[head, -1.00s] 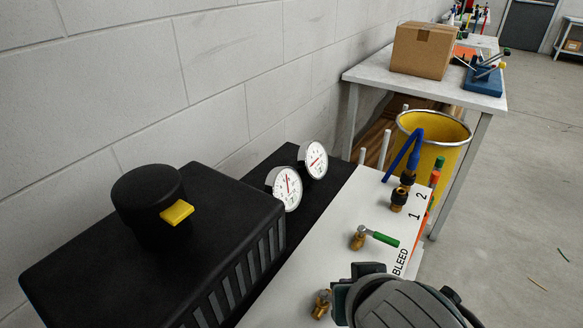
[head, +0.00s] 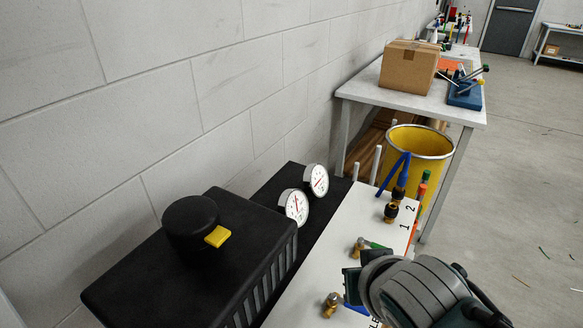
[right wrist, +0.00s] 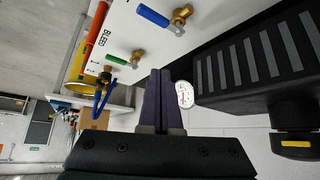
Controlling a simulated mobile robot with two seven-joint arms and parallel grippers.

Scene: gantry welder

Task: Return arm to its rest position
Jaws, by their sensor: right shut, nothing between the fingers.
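My right arm (head: 430,290) reaches in at the lower right of the head view, over the white BLEED panel (head: 345,225). In the right wrist view my right gripper (right wrist: 159,72) has its dark fingers together with nothing between them. The panel also shows there, with a blue-handled brass valve (right wrist: 178,20) and a green-handled brass valve (right wrist: 134,58) beyond the fingertips. In the head view the arm partly covers the green handle (head: 373,245) and the blue handle (head: 356,309). My left gripper is in neither current view.
A black ribbed housing (head: 200,265) with a yellow-tabbed knob (head: 190,222) stands left of the panel. Two gauges (head: 297,206) stand behind it. Blue hose (head: 395,175) rises near a yellow bin (head: 415,145). A table (head: 365,88) holds a cardboard box (head: 408,66). Open floor lies right.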

